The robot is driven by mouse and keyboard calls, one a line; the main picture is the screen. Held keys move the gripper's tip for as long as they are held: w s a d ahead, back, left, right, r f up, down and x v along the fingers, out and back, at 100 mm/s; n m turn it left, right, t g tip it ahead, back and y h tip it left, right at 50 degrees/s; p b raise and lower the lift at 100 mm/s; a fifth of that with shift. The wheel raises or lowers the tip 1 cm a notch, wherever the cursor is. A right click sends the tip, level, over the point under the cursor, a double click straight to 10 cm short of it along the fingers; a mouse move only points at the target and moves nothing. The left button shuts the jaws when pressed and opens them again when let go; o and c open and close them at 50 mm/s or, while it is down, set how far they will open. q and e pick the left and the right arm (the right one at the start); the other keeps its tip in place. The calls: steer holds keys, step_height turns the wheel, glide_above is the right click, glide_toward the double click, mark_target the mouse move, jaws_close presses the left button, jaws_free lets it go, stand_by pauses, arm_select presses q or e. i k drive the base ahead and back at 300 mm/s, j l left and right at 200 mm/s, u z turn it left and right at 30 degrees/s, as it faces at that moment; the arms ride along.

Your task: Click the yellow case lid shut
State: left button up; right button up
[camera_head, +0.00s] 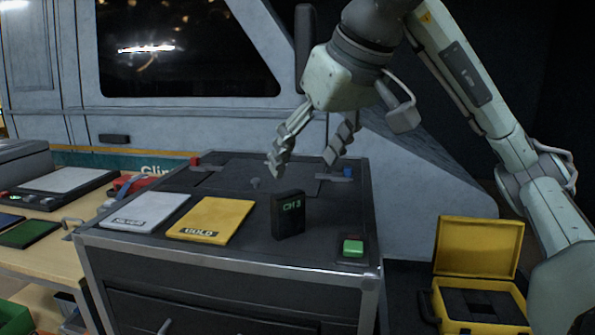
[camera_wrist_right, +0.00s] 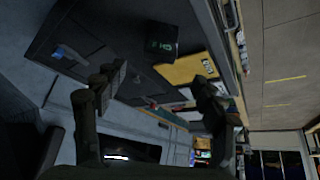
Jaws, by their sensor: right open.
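The yellow case (camera_head: 478,305) is at the lower right of the head view, beside the dark cabinet. Its yellow lid (camera_head: 479,247) stands up open at the back, and dark foam with a recess shows inside. My right gripper (camera_head: 308,165) is open and empty, pointing down above the back part of the cabinet top, well to the left of the case. Its spread fingers also show in the right wrist view (camera_wrist_right: 160,90), with nothing between them. The case does not show clearly in the wrist view. My left gripper is in neither view.
On the cabinet top (camera_head: 250,255) are a black CH 3 box (camera_head: 288,215), a yellow GOLD sheet (camera_head: 211,220), a grey SILVER sheet (camera_head: 147,212) and a green button (camera_head: 353,247). A wooden bench (camera_head: 45,258) stands at left. My right forearm hangs above the case's right side.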

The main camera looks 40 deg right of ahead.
mark_target(474, 247)
steer(key=z, duration=1.4)
